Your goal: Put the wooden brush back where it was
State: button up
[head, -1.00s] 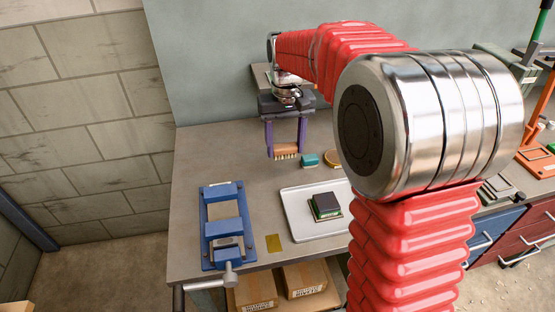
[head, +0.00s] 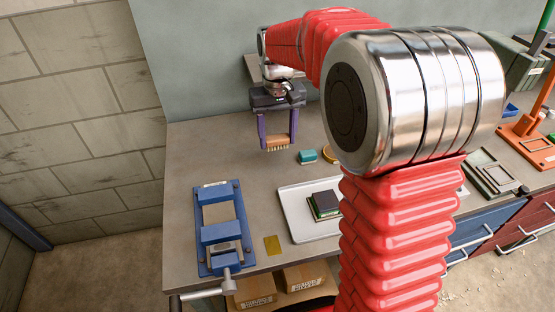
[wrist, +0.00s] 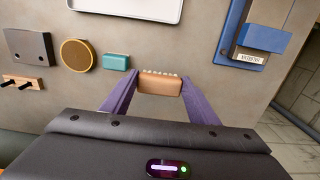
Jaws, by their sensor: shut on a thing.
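The wooden brush (head: 278,141) is a small brown block with pale bristles. My gripper (head: 278,145) is shut on it, with one purple finger at each end. The bristles point down in the head view. In the wrist view the brush (wrist: 160,84) sits between the fingertips, bristles toward the top of the picture. It is over the back left part of the grey bench (head: 200,150). I cannot tell whether it touches the bench top.
A teal block (head: 307,156) and a round brass-coloured disc (wrist: 76,54) lie close beside the brush. A blue vise (head: 220,235) stands at the front left. A white tray (head: 290,208) holds a dark block (head: 325,205). A small brass plate (head: 272,245) lies near the front edge.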

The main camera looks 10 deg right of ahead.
aim_at(277, 144)
jog(key=shift+f, duration=2.05)
jog(key=shift+f, duration=1.85)
jog(key=shift+f, duration=0.1)
jog(key=o, duration=1.2)
notch_tip(277, 144, up, 12)
